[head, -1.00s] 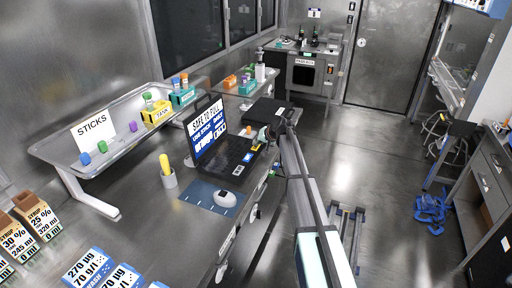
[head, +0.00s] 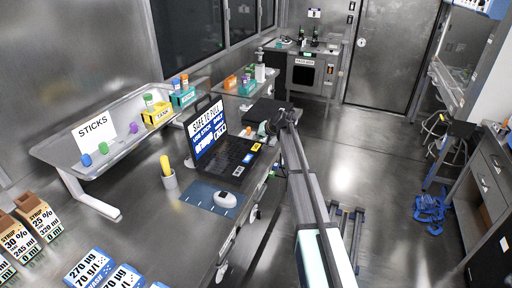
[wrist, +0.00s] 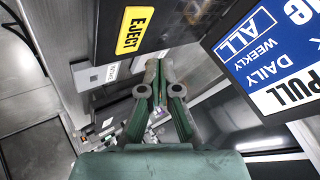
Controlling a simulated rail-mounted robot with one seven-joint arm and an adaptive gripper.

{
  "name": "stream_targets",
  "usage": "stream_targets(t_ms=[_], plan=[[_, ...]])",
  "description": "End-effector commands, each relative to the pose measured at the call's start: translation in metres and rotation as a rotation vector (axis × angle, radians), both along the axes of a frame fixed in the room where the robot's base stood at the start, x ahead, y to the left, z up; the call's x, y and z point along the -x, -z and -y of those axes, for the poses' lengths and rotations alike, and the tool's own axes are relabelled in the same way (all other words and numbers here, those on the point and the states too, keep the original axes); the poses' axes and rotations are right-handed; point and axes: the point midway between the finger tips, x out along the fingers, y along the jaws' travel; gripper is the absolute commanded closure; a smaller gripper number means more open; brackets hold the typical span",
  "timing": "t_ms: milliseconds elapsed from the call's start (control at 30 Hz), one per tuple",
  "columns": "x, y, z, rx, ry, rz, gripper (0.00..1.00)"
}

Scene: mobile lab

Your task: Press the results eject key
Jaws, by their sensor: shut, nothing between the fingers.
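A yellow label reading EJECT (wrist: 135,30) sits on a dark panel edge in the wrist view, up and left of my fingertips. A matching small yellow patch (head: 256,147) shows at the right side of the open laptop (head: 222,150) in the head view. My gripper (wrist: 155,68) is shut and empty, its fingertips below and right of the label and apart from it. In the head view my gripper (head: 264,130) hangs just beyond the laptop's right edge, small and partly hidden by my arm. No separate key surface is clear beside the label.
The laptop screen (wrist: 275,50) fills the right of the wrist view, close to my fingers. A dark flat case (head: 265,112) lies behind.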

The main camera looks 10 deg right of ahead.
Motion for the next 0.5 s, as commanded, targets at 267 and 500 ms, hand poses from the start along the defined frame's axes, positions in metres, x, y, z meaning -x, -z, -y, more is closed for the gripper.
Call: stream_targets(t_ms=[267,500], plan=[[0.0,-0.026,0.0,0.0,0.001,0.001,1.0],[0.0,-0.029,0.0,-0.001,0.001,0.0,1.0]])
